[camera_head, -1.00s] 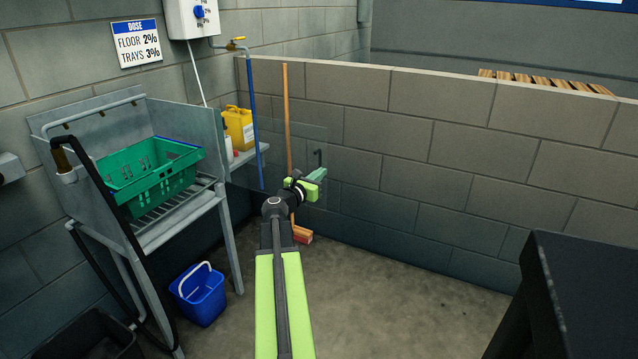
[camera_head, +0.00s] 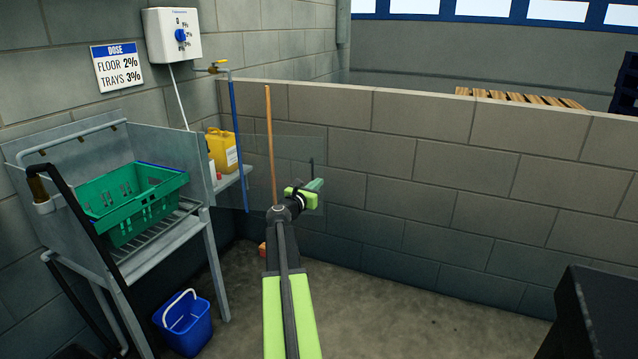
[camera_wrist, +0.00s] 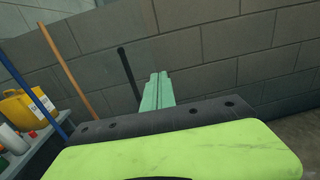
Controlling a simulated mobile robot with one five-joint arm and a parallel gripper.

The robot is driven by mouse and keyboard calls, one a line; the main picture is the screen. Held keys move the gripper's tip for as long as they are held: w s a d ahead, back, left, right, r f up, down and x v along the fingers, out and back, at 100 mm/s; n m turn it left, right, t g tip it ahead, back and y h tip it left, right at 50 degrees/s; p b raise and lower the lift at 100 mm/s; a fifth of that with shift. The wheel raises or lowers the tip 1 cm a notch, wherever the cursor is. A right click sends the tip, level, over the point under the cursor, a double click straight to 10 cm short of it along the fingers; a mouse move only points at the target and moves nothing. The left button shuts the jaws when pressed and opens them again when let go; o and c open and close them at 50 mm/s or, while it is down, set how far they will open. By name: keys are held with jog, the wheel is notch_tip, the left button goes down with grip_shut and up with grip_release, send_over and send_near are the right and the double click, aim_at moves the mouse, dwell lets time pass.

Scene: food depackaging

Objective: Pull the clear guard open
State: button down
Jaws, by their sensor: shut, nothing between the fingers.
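The clear guard (camera_head: 345,192) is a faint see-through panel in front of the block wall in the head view. Its dark upright handle (camera_head: 311,170) stands near the panel's right part, and a dark bar that looks like the same handle shows in the wrist view (camera_wrist: 129,66). My gripper (camera_head: 318,185) is shut and empty, with its green fingertips beside the lower end of the handle. In the wrist view the fingertips (camera_wrist: 158,84) are together, just right of the bar. I cannot tell whether they touch the handle or the panel.
A steel sink stand (camera_head: 200,222) with a green crate (camera_head: 130,212) stands at left, a blue bucket (camera_head: 186,325) below it. A yellow jug (camera_head: 222,150) sits on a shelf. A broom handle (camera_head: 271,145) leans behind the panel. A black object (camera_head: 600,310) is at lower right.

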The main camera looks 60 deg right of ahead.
jog(key=s+a, duration=0.2)
jog(key=a, duration=0.4)
jog(key=s+a, duration=0.2)
jog(key=a, duration=0.5)
jog(key=shift+s, duration=0.3)
jog(key=shift+a, duration=0.1)
